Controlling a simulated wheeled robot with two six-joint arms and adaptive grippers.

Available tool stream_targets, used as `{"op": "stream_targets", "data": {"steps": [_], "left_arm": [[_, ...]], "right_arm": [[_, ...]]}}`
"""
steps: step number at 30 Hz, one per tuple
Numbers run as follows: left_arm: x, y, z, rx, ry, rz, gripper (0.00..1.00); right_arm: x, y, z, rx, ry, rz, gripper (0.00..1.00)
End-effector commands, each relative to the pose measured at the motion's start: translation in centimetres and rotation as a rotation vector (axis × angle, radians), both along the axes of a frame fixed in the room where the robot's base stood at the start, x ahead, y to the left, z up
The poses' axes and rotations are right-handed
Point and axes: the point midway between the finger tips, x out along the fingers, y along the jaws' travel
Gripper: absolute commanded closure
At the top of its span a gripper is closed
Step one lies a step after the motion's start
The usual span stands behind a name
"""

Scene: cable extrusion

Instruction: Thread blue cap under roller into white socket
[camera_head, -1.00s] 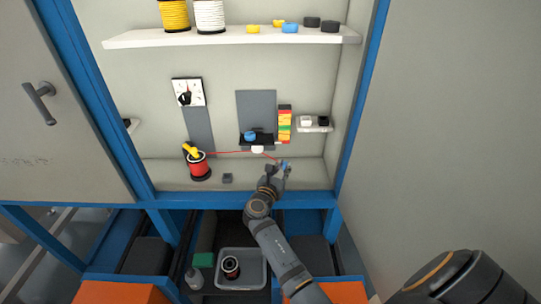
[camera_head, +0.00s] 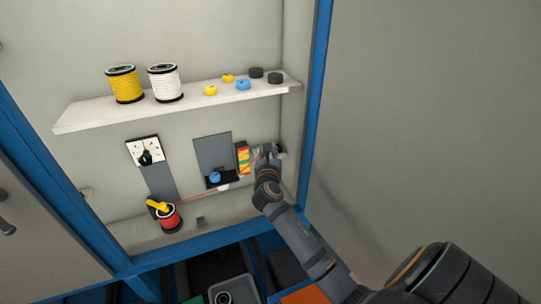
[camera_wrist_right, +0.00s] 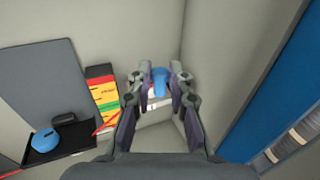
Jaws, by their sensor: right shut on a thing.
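My right gripper (camera_head: 268,153) is shut on the blue cap (camera_wrist_right: 160,82) at the end of the red cable (camera_wrist_right: 105,126). The gripper is at the small right-hand shelf, by the back right corner. The white socket (camera_wrist_right: 152,105) shows partly below the cap between the fingers in the wrist view; I cannot tell whether they touch. The blue roller (camera_head: 214,176) sits on a black bracket, also seen in the wrist view (camera_wrist_right: 44,142). The cable runs from the red spool (camera_head: 169,217) past the roller's bracket to the gripper. My left gripper is not in view.
A red, yellow and green block (camera_wrist_right: 102,95) stands between the grey panel (camera_wrist_right: 40,80) and my gripper. The upper shelf (camera_head: 190,105) holds yellow and white spools and several small caps. A wall and blue post (camera_head: 315,110) are close on the right.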

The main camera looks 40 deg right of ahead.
Motion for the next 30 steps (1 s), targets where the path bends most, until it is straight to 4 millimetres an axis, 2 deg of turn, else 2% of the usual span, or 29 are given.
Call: {"op": "stream_targets", "data": {"steps": [1,9,13,21,30], "left_arm": [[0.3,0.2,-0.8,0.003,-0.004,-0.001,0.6],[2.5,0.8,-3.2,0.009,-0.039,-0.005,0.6],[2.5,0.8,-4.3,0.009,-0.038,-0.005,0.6],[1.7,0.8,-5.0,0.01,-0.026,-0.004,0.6],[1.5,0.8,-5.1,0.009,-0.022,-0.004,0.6]], "right_arm": [[0.7,-0.2,-0.4,-0.001,-0.002,-0.001,1.0],[4.5,-1.1,-0.7,-0.001,-0.003,-0.001,1.0],[6.0,-1.5,-0.9,0.001,-0.001,-0.001,1.0],[5.8,-1.4,-3.4,-0.001,0.001,-0.001,1.0],[5.8,-1.4,-3.8,0.0,0.0,-0.001,1.0]]}}
